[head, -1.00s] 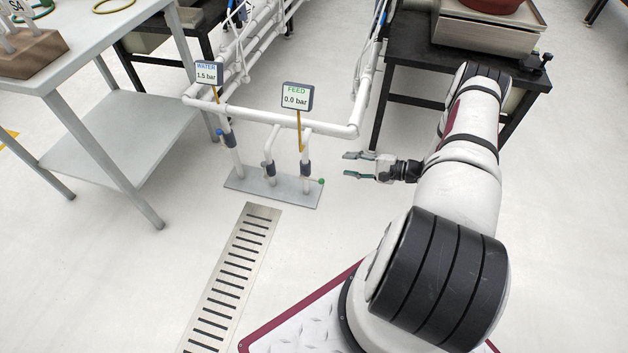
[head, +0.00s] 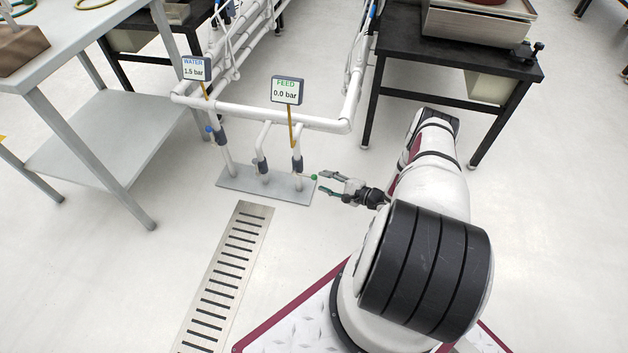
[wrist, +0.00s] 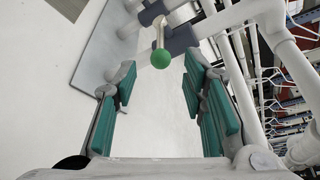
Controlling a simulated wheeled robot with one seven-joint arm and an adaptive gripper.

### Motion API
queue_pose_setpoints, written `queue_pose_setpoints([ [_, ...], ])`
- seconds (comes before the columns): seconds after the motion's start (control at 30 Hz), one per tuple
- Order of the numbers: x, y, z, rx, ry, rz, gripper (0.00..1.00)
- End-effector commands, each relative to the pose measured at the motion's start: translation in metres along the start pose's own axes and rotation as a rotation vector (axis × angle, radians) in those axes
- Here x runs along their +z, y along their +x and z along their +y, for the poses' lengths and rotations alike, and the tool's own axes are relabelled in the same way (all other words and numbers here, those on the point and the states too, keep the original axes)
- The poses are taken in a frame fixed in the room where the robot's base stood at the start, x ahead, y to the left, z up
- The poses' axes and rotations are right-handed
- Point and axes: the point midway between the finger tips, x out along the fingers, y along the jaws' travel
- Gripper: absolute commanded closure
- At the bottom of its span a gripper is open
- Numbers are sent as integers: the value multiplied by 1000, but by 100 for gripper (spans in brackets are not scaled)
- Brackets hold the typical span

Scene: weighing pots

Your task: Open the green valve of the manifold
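The manifold has white pipes standing on a grey base plate (head: 235,182). The green valve's round knob (head: 313,177) sticks out to the right from the rightmost standing pipe, below the FEED display (head: 286,90), which reads 0.0 bar. In the wrist view the green knob (wrist: 161,58) sits at the end of a short metal lever, ahead of my fingers and roughly between their lines. My gripper (head: 322,182) is open and empty just right of the knob. Its green finger pads (wrist: 160,95) are wide apart. I cannot tell that either finger touches the knob.
The WATER display (head: 195,69) reads 1.5 bar above the left pipe, which has a blue valve knob (head: 209,129). A black table (head: 455,72) stands behind on the right, a grey bench (head: 80,75) on the left. A floor drain (head: 225,270) runs in front.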

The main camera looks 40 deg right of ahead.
Motion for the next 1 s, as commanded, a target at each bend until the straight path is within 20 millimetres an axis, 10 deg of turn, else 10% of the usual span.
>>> queue_pose_setpoints([
  [0.3, 0, 48, 1, 0, -2, -2, 61],
  [0.73, 0, 56, -1, -1, 0, -1, 61],
  [0.9, 0, 56, -1, 0, 0, -1, 98],
  [1.0, 0, 56, -1, 0, 0, -1, 100],
])
